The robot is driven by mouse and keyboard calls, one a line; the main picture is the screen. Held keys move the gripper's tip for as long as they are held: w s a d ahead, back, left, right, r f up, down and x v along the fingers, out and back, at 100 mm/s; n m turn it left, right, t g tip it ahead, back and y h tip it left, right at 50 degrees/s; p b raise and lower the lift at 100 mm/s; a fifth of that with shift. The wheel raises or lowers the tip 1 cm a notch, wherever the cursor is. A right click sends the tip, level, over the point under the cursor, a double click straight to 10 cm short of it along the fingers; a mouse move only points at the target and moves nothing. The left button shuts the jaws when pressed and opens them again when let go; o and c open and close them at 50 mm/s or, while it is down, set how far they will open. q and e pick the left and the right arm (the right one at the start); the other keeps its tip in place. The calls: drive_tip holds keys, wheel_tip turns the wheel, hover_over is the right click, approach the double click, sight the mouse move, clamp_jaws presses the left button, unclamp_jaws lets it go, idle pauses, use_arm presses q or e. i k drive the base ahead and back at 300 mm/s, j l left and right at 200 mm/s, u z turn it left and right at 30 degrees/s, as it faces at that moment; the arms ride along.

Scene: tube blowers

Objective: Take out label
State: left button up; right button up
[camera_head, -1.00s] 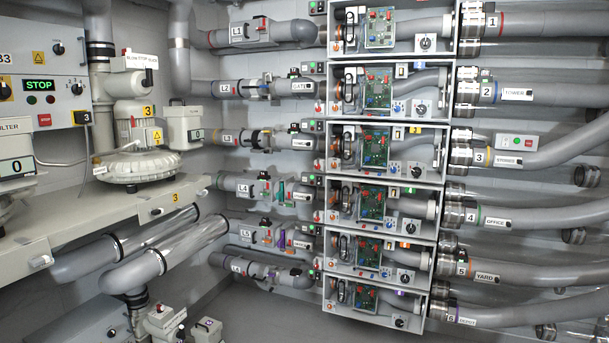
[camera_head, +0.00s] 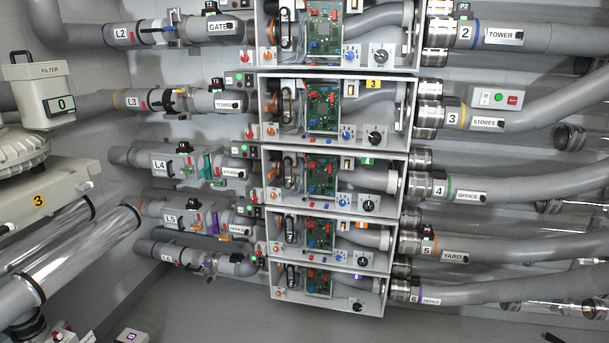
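Several labels show on the pipes. On the right pipes I read a TOWER label (camera_head: 503,36), a STORES label (camera_head: 488,122), an OFFICE label (camera_head: 470,195), a YARD label (camera_head: 455,257) and a small label (camera_head: 431,301) on pipe 6. On the left pipes are a GATE label (camera_head: 222,27), a TOWER label (camera_head: 228,104) and a small label (camera_head: 233,173) on line L4. Which label the task means cannot be told from the view. Neither of my grippers is in view.
A column of open grey boxes (camera_head: 262,120) with green circuit boards, knobs and switches fills the middle. A filter unit (camera_head: 40,90) and a shelf edge (camera_head: 50,200) stand at the left. Clear pipes (camera_head: 60,245) run low at the left.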

sight(219, 104)
drive_tip(key=i+u, duration=0.1)
drive_tip(key=i, duration=0.5)
drive_tip(key=i+l+u, duration=0.1)
drive_tip(key=i, duration=0.5)
drive_tip(key=i+l+u, duration=0.15)
drive_tip(key=i, duration=0.45)
